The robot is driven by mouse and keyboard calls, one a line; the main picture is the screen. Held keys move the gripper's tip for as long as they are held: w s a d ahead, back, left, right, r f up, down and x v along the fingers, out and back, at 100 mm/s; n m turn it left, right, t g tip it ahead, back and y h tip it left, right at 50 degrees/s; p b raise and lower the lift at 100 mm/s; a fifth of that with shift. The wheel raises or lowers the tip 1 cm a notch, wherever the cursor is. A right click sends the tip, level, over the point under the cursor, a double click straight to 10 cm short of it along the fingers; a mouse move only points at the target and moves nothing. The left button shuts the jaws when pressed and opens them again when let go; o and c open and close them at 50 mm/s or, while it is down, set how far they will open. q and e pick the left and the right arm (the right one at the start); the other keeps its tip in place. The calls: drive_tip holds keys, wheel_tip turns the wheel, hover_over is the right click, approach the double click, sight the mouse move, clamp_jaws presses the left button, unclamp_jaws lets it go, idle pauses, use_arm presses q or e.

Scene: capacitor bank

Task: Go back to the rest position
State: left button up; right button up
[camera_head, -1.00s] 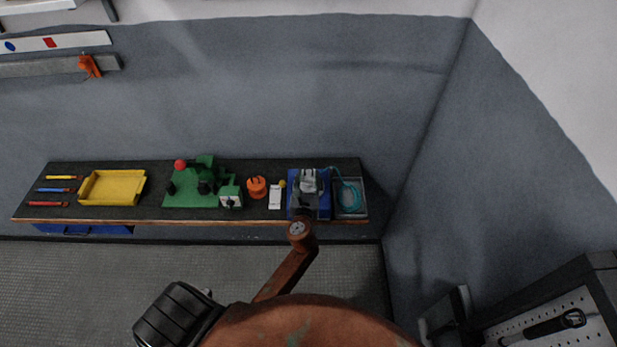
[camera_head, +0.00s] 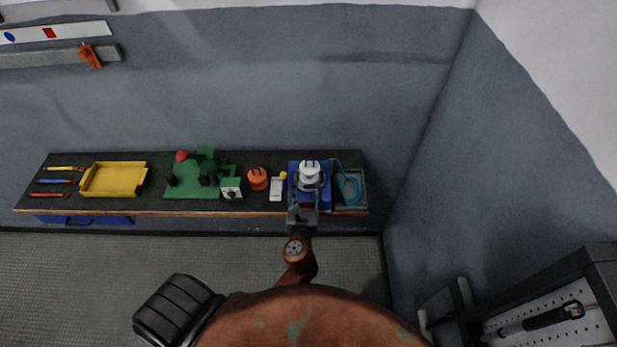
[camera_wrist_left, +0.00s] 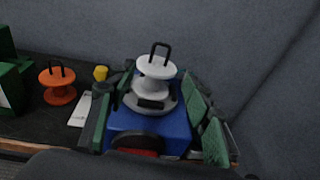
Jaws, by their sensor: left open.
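My left gripper (camera_head: 308,184) is open at the front of the blue block (camera_head: 321,199) near the right end of the bench. A white spool-shaped piece with a black loop handle (camera_head: 309,168) stands upright on the block, on a grey round base. In the left wrist view, the white piece (camera_wrist_left: 154,69) stands between the spread fingers with green pads, beyond the palm, and nothing is gripped. The blue block also shows there (camera_wrist_left: 175,124). The gripper hides part of the block's front. My right gripper is not in view.
The bench (camera_head: 150,205) also bears a teal cable in a grey tray (camera_head: 350,188), a white block (camera_head: 276,190), an orange spool (camera_head: 257,179), a green fixture (camera_head: 190,190), a yellow tray (camera_head: 113,180) and several tools. The floor in front is clear. A pegboard cabinet (camera_head: 540,305) stands at lower right.

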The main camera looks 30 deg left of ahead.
use_arm(q)
drive_tip(key=s+a+f+n+g, duration=0.35)
drive_tip(key=s+n, duration=0.25)
drive_tip(key=n, duration=0.2)
drive_tip(key=s+a+f+n+g, duration=0.25)
drive_tip(key=s+a+n, duration=0.25)
drive_tip(key=s+n, duration=0.25)
drive_tip(key=s+d+f+n+g+h, duration=0.2)
drive_tip(key=s+d+f+n+h, duration=0.15)
drive_tip(key=s+n, duration=0.35)
drive_tip(key=s+d+f+n+g+h, duration=0.3)
drive_tip(key=s+f+n, duration=0.1)
drive_tip(key=s+n, duration=0.35)
wheel_tip(320, 180, down, 37)
drive_tip(key=d+g+b, duration=0.1)
drive_tip(key=b, duration=0.7)
drive_tip(key=s+f+b, duration=0.3)
drive_tip(key=s+f, duration=0.7)
drive_tip(key=f, duration=0.2)
drive_tip(key=s+f+g+b, duration=0.1)
drive_tip(key=s+f+b, duration=0.2)
drive_tip(key=s+f, duration=0.7)
wheel_tip(320, 180, down, 3)
drive_tip(key=shift+s+d+m+g+b, duration=0.2)
drive_tip(key=shift+s+m+g+b, duration=0.1)
drive_tip(key=shift+s+h, duration=0.1)
drive_tip(key=shift+h, duration=0.15)
